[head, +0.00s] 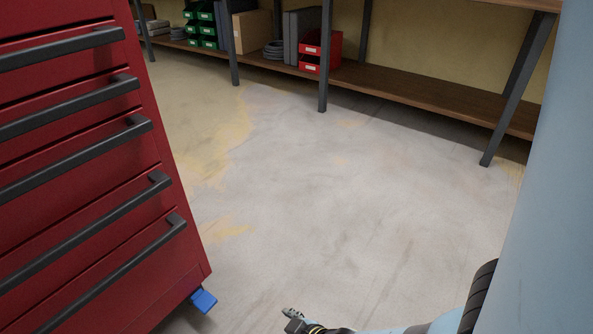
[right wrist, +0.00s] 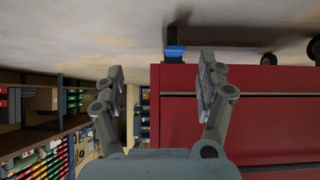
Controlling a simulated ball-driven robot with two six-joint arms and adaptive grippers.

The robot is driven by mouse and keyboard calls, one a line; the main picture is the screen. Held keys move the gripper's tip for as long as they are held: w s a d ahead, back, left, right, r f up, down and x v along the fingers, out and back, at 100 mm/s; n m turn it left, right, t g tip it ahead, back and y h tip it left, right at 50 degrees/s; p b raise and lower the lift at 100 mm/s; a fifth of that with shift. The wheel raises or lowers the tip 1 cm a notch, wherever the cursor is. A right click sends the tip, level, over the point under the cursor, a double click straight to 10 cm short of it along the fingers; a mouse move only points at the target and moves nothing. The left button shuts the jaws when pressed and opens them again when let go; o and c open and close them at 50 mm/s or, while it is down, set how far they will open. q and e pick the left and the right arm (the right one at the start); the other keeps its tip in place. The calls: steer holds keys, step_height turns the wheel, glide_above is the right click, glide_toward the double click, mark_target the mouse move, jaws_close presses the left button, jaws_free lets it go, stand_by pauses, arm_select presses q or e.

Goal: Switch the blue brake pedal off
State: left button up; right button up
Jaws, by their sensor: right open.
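The blue brake pedal (head: 203,300) sticks out low at the bottom corner of the red drawer cabinet (head: 85,190) in the head view. It also shows in the right wrist view (right wrist: 175,52), at the cabinet's edge, where the picture is upside down. My right gripper (head: 291,313) is at the bottom of the head view, to the right of the pedal and apart from it. In the right wrist view its two fingers (right wrist: 161,85) are spread wide with nothing between them. The pedal appears beyond the fingertips, closer to the right finger. My left gripper is not in view.
The cabinet has several black drawer handles (head: 95,220) facing the open floor. Caster wheels (right wrist: 268,59) show under it. A wooden shelf (head: 400,92) with green and red bins stands at the back. The concrete floor (head: 330,180) between is clear.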

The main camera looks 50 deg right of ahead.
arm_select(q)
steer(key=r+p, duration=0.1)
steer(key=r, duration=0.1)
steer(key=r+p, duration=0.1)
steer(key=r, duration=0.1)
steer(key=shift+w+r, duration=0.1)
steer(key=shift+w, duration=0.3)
arm_select(e)
steer(key=shift+g, duration=0.5)
steer(key=s, duration=0.1)
steer(key=s+r, duration=0.1)
steer(key=s, duration=0.1)
steer(key=s+d+r, duration=0.1)
steer(key=shift+s, duration=0.15)
